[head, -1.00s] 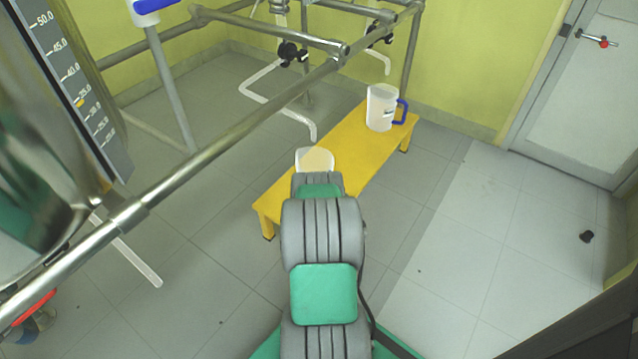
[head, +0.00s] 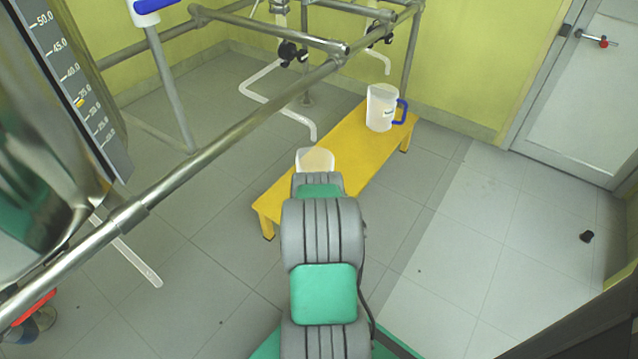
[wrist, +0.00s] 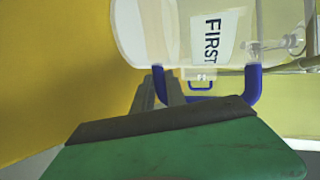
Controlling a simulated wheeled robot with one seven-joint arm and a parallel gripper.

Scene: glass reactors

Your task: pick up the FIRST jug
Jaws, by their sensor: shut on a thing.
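The FIRST jug (wrist: 185,35) is a clear jug with a white label reading FIRST and a blue handle (wrist: 254,85), seen sideways at the top of the wrist view. My gripper (wrist: 168,88) is shut on the handle at the jug's near side. In the head view the jug's rim (head: 314,158) shows at the near end of the yellow bench (head: 262,208). My arm hides the rest of it, and I cannot tell whether its base touches the bench.
A second jug (head: 381,108) with a blue handle stands at the bench's far end. Metal frame rails (head: 235,110) and bent glass tubes (head: 262,82) run left of and above the bench.

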